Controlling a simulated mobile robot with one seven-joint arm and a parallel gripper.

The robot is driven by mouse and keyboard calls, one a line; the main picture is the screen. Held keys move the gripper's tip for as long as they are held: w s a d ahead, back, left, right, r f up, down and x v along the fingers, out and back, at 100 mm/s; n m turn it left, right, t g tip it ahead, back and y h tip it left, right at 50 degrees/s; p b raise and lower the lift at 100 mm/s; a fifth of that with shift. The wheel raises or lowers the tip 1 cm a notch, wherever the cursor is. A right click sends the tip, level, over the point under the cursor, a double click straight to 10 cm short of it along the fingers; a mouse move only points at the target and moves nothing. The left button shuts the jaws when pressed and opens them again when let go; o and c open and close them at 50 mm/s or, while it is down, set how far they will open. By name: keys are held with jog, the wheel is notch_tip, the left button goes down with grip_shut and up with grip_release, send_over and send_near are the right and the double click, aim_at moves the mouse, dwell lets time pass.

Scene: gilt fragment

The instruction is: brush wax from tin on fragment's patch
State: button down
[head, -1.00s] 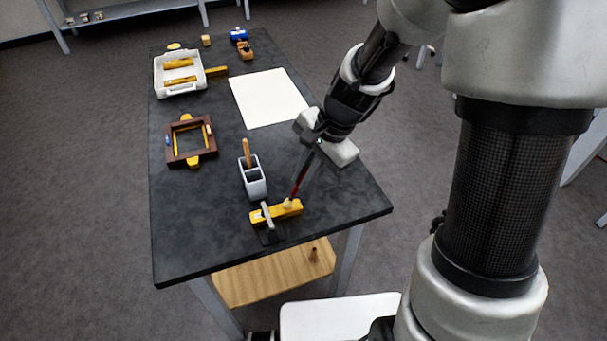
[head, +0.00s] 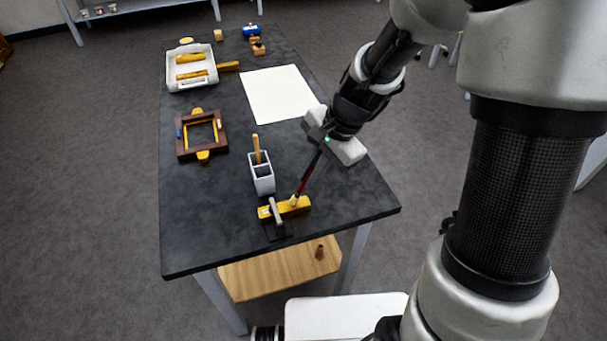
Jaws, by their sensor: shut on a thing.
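My gripper (head: 322,150) is above the near right part of the dark table, shut on a thin brush (head: 308,178) with a dark red handle. The brush slants down and left. Its pale tip meets the right part of the gilt fragment (head: 299,206), a gold bar near the table's front edge; exact contact is too small to tell. A grey clamp (head: 276,211) crosses the fragment's left part. I cannot make out the patch under the tip. At the far end stand a small blue container (head: 251,30) and a round yellow-topped piece (head: 187,41); I cannot tell which is the tin.
A grey holder (head: 263,180) with a wooden-handled tool stands just behind the fragment. A brown frame (head: 180,145) lies at left, a white tray (head: 172,82) with gold pieces behind it. A white sheet (head: 277,94) lies flat. The table's front left is bare.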

jog(key=shift+d, duration=0.25)
jog(key=shift+f, duration=0.1)
dwell(2.8)
notch_tip(320, 180, up, 6)
jog(key=p, duration=0.5)
dwell(0.4)
